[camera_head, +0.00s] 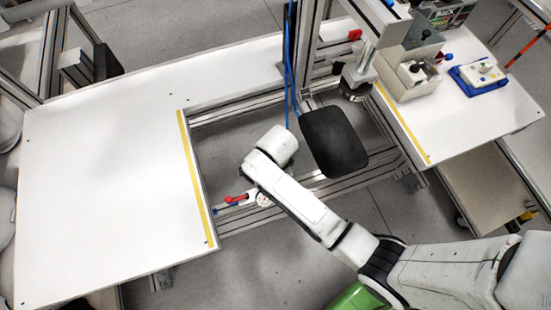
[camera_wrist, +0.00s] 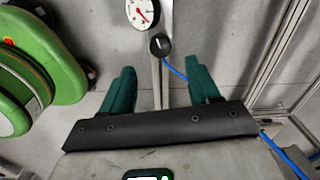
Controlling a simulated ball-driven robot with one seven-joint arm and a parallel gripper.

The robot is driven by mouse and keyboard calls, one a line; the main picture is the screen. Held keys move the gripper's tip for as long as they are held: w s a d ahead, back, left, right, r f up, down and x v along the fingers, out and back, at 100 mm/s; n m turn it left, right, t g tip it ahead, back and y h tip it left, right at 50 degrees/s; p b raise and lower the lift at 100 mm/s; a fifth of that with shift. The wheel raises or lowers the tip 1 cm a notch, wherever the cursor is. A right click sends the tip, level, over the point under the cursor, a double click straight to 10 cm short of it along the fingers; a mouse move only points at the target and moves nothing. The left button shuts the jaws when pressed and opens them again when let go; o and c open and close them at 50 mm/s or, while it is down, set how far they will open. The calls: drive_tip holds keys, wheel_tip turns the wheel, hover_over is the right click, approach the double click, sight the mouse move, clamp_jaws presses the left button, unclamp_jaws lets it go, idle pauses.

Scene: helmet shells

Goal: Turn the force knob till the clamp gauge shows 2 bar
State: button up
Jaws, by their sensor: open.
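The clamp gauge (camera_wrist: 142,12) is a round white dial with a red needle at the top edge of the wrist view, partly cut off. Its reading is too small to tell. The force knob (camera_wrist: 159,45) is black and round with a pale mark, just below the gauge, with a blue hose beside it. My gripper (camera_wrist: 162,78) is open, its two green fingers wide apart. The knob lies beyond the fingertips, roughly midway between them, not touching either. In the head view the gauge (camera_head: 263,199) shows beside my arm; the knob and gripper are hidden there.
A red lever (camera_head: 236,198) sits left of the gauge on the aluminium frame. A black pad (camera_head: 334,141) stands close to my arm. The white table (camera_head: 95,190) at left is clear. A blue hose (camera_wrist: 174,70) runs behind my right finger.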

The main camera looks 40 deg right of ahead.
wheel_tip(320, 180, down, 8)
drive_tip(key=shift+w+r+b, duration=0.15)
drive_tip(key=shift+r+b, duration=0.1)
drive_tip(key=shift+b, duration=0.25)
drive_tip(key=c, duration=1)
